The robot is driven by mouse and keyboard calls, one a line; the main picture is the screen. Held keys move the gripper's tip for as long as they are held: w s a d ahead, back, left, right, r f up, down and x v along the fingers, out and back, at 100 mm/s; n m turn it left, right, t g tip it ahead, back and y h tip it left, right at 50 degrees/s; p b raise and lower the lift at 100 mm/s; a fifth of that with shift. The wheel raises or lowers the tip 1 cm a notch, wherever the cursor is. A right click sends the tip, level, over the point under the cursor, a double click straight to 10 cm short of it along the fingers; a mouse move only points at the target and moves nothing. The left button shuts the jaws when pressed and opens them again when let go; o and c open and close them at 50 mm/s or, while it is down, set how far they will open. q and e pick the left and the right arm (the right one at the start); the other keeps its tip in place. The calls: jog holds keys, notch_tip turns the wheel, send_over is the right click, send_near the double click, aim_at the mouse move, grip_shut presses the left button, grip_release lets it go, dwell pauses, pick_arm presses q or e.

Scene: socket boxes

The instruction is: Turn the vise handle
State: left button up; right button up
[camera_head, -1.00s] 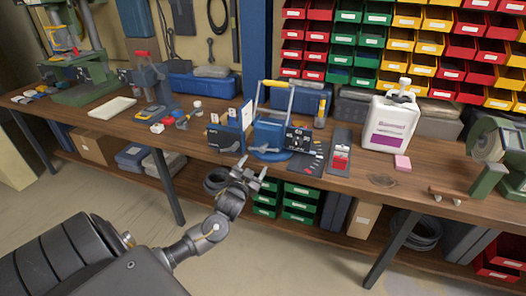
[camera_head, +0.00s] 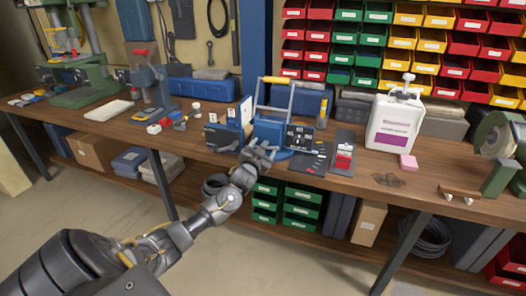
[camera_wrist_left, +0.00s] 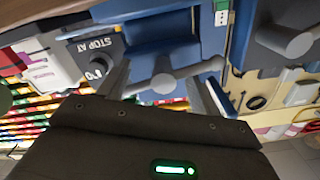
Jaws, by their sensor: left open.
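The blue vise (camera_head: 270,127) stands at the front edge of the wooden bench in the head view. Its blue body (camera_wrist_left: 150,33) fills the upper middle of the left wrist view. The grey handle (camera_wrist_left: 163,84) has a round hub and a bar slanting up to the right. My left gripper (camera_head: 260,154) is open in front of the vise. In the left wrist view my left gripper (camera_wrist_left: 157,86) has its fingers on either side of the hub, with the bar running across between them. I cannot tell whether they touch it. My right gripper is not in view.
Green drawers (camera_head: 301,206) sit under the bench.

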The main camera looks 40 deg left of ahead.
pick_arm(q)
jog(key=c, duration=1.3)
jog(key=shift+d+f, duration=0.1)
jog(key=shift+d, duration=0.05)
jog(key=shift+c, duration=0.3)
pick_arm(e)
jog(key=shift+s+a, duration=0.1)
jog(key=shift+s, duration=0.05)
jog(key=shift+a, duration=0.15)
